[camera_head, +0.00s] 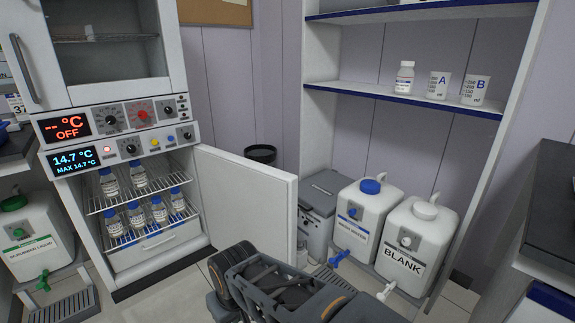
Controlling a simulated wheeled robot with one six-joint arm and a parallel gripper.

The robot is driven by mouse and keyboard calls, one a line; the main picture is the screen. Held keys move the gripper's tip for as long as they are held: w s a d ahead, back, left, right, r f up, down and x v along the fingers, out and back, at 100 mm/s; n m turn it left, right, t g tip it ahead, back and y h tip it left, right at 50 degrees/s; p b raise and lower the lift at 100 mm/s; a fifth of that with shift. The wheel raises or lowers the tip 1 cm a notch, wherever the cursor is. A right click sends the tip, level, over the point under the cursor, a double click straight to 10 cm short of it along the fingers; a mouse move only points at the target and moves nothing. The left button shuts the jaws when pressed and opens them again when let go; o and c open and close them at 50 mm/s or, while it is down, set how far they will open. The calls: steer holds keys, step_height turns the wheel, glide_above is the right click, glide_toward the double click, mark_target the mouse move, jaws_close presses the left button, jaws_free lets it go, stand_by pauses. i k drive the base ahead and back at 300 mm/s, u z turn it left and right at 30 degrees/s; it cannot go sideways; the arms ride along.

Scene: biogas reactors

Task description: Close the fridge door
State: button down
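The fridge (70,200) stands at the left, under an upper cabinet, with its lower compartment open. Its white door (248,205) stands wide open, swung out to the right of the compartment. Several blue-capped bottles (158,209) stand on two wire shelves inside, above a white drawer (158,242). My gripper (232,284) is at the bottom centre, seen from above, in front of the door's lower part and hiding some of it. Whether it touches the door is unclear. Its fingertips are not clear enough to show whether it is open or shut.
Two white canisters, one with a blue cap (362,222) and one marked BLANK (412,243), stand right of the door, with taps facing forward. A grey box (318,208) and black bin (260,154) are behind the door. A green-capped canister (30,240) stands left.

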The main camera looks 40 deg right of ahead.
mark_target(243, 199)
steer(key=z, duration=0.55)
steer(key=i, duration=0.7)
steer(key=z, duration=0.35)
